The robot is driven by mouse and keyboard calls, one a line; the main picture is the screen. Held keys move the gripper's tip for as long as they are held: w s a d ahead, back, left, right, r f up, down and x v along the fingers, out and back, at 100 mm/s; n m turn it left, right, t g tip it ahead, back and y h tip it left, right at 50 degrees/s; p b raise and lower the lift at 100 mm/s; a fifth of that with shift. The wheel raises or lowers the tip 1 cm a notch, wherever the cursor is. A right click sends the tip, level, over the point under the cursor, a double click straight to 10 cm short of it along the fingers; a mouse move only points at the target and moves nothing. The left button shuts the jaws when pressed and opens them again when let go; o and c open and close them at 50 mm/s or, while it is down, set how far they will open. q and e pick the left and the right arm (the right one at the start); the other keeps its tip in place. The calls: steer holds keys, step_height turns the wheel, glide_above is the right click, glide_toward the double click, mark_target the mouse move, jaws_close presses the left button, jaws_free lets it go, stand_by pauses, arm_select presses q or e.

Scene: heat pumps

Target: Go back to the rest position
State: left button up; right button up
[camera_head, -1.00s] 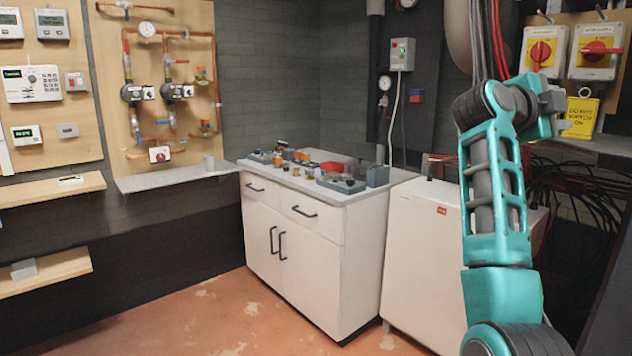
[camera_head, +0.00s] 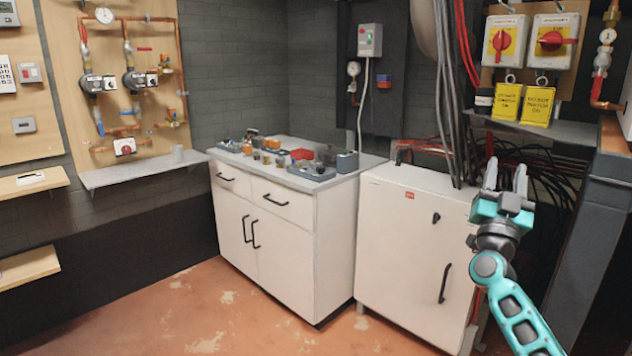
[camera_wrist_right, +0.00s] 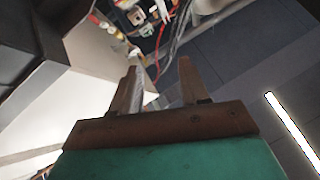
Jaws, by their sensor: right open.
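My right gripper (camera_head: 505,178) is at the right of the head view, with its two pale fingers pointing up and apart. It is open and nothing shows between the fingers. It is in front of the right end of the white cabinet, with cables and dark wall behind it. In the right wrist view the two fingers (camera_wrist_right: 158,92) stand apart with an empty gap. My left gripper is not in the head view.
A white cabinet (camera_head: 405,255) stands beside a drawer unit (camera_head: 268,235) with several small parts on its top. Two red-and-yellow switches with yellow tags (camera_head: 523,103) hang above a grey shelf at the right. A dark post (camera_head: 590,230) stands right of my arm. The floor at left is clear.

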steer(key=w+a+f+n+y, duration=0.6)
steer(key=a+n+y, duration=0.2)
steer(key=n+y, duration=0.55)
step_height(320, 180, down, 7)
steer(key=d+m+g, duration=0.2)
steer(key=g, duration=0.2)
steer(key=s+a+f+g, duration=0.1)
steer(key=s+a+f, duration=0.1)
steer(key=f, duration=0.3)
steer(key=s+a+f, duration=0.3)
steer(key=f, duration=0.2)
steer(key=s+a+f+g+y, duration=0.1)
steer(key=s+a+f+g, duration=0.15)
steer(key=s+f, duration=0.45)
steer(key=s+a+f+g+y, duration=0.1)
steer(key=s+a+f, duration=0.3)
steer(key=s+f, duration=0.3)
steer(key=s+a+f+g, duration=0.1)
steer(key=s+a+f, duration=0.1)
steer(key=s, duration=0.7)
steer(key=s+a+f+g+y, duration=0.1)
steer(key=s+a+f, duration=0.2)
steer(key=s, duration=0.5)
steer(key=shift+s+a+f, duration=0.15)
steer(key=shift+s+a, duration=0.25)
steer(key=shift+a, duration=0.05)
steer(key=shift+g, duration=0.25)
